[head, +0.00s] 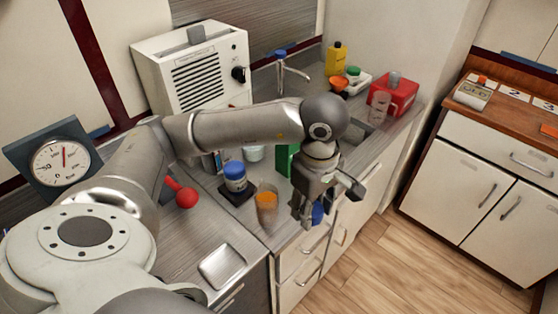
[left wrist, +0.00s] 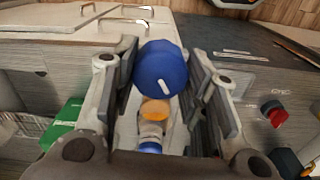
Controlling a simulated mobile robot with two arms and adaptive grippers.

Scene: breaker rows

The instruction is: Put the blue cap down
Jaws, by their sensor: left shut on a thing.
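My left gripper (head: 311,213) is shut on a blue cap (head: 318,212), held in front of the counter's front edge above the drawers. In the left wrist view the round blue cap (left wrist: 160,66) with a white mark sits between the two finger pads. The fingers hide part of it in the head view. A jar with a blue lid (head: 235,178) stands on a dark square pad on the counter, left of the gripper. My right gripper is not in view.
A glass with orange contents (head: 266,208) stands near the counter edge, just left of the gripper. A green box (head: 285,160) is behind. A red-ended tool (head: 186,197), a metal tray (head: 222,266) and a dial gauge (head: 63,160) are at left. A sink tap (head: 283,68) stands behind.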

